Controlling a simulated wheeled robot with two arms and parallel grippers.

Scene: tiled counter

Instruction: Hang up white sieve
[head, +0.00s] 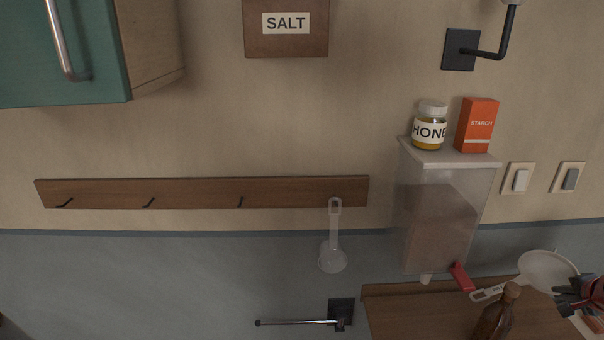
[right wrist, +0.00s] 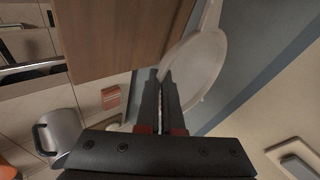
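The white sieve (head: 545,268) is at the right of the head view, in the air in front of a wooden surface. Its handle, with a slot at the end, points left. My right gripper (head: 568,290) is at the right side of its bowl. In the right wrist view the fingers (right wrist: 168,98) are almost together at the rim of the sieve (right wrist: 200,68), shut on it. A wooden hook rail (head: 190,193) is on the wall; its three left hooks are bare. A pale ladle-like utensil (head: 333,258) hangs at its right end. My left gripper is out of view.
A clear dispenser (head: 440,215) with a red tap stands between rail and sieve, with a honey jar (head: 430,128) and starch box (head: 477,125) on top. A brown bottle (head: 493,318) is just below the sieve's handle. A dark wall bar (head: 300,322) sticks out below the rail.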

